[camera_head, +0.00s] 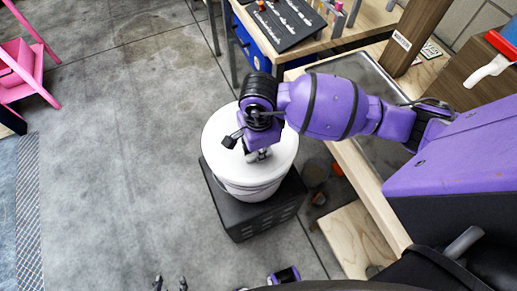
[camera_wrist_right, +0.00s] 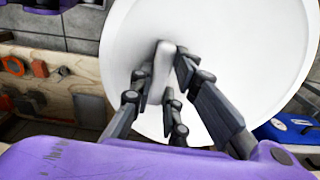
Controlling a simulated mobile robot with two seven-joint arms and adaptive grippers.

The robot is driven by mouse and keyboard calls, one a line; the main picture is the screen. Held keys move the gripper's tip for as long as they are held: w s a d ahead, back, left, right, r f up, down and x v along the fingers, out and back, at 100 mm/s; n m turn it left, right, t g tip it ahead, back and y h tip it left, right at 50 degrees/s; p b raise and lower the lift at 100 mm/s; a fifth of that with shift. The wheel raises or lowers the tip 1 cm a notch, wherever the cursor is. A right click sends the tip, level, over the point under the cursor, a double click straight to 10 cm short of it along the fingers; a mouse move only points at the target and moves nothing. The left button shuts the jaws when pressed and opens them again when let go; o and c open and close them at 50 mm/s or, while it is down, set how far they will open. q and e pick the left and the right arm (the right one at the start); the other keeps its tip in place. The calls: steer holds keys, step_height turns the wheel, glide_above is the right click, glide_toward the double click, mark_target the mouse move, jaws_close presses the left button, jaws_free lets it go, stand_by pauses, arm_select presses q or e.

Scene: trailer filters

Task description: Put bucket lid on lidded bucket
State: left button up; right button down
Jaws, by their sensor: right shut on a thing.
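The white round bucket lid (camera_head: 222,122) is over the white bucket (camera_head: 250,190), which stands on a black box (camera_head: 262,222) on the floor. The lid looks roughly centred over the bucket; I cannot tell whether it is seated or slightly above the rim. My right gripper (camera_head: 258,153) is on top of the lid, shut on its bar handle (camera_wrist_right: 163,72). In the right wrist view the lid (camera_wrist_right: 245,50) fills much of the picture, and the bucket is hidden behind it. My left gripper (camera_head: 170,284) shows only its fingertips at the bottom edge, apart with nothing between them.
A wooden workbench (camera_head: 372,205) runs along the right, with a grey tray (camera_head: 357,68) set in it. A table with a dark tool board (camera_head: 283,20) stands at the top. A pink rack (camera_head: 25,65) is at the far left. The floor (camera_head: 110,150) left of the bucket is clear.

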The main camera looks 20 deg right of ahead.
arm_select(q)
steer(key=shift+w, duration=0.3)
steer(key=shift+d+f, duration=0.1)
arm_select(e)
steer(key=shift+f, duration=0.25)
arm_select(q)
steer(key=shift+s, duration=0.2)
steer(key=shift+s+f, duration=0.15)
steer(key=shift+s, duration=0.25)
arm_select(e)
steer(key=shift+f, duration=0.1)
arm_select(q)
steer(key=shift+w, duration=0.1)
steer(key=shift+w, duration=0.35)
arm_select(e)
steer(key=c, duration=1.6)
jaws_free()
steer(key=o, duration=0.5)
